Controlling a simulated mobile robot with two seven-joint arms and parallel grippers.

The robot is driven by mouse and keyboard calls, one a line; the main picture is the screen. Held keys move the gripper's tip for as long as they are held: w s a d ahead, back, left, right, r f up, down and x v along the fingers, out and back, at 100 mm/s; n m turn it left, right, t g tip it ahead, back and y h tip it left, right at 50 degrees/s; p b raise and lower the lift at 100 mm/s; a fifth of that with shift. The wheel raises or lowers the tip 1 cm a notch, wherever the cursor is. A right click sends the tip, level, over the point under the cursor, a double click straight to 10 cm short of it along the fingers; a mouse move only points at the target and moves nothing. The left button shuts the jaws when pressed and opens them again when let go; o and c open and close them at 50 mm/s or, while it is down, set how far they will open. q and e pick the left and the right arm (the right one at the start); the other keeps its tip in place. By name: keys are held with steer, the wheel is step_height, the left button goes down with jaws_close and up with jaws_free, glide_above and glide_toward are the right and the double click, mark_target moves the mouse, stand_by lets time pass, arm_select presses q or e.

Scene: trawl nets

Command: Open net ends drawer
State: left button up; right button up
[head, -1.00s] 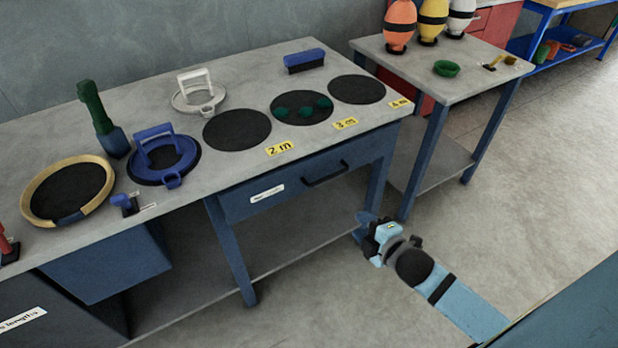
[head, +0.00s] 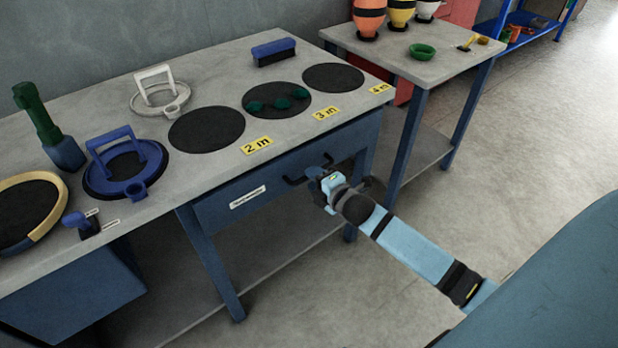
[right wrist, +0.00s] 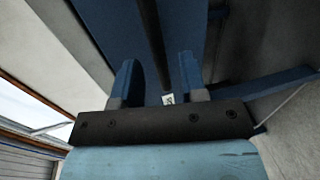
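The blue drawer (head: 272,187) under the bench top has a white label (head: 247,197), too small to read surely, and looks shut. Its black handle (head: 292,181) is partly hidden behind my right gripper (head: 318,178), which is at the drawer front. In the right wrist view, the two fingers of my right gripper (right wrist: 159,78) are apart. The dark handle bar (right wrist: 150,40) shows between them, with a gap visible on both sides. Whether a finger touches it I cannot tell. My left gripper is not in view.
The grey bench top (head: 215,70) holds a blue-handled disc (head: 125,165), a green-and-blue tool (head: 50,130), a blue brush (head: 273,52) and dark round mats. A side table (head: 400,65) stands at the right. The floor (head: 520,150) right of the bench is clear.

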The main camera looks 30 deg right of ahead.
steer(key=shift+x, duration=1.1)
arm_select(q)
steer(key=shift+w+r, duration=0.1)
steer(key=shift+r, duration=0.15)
arm_select(e)
steer(key=shift+w+f, duration=0.1)
steer(key=shift+w, duration=0.2)
jaws_close()
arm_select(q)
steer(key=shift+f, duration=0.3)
arm_select(e)
steer(key=shift+s, duration=0.1)
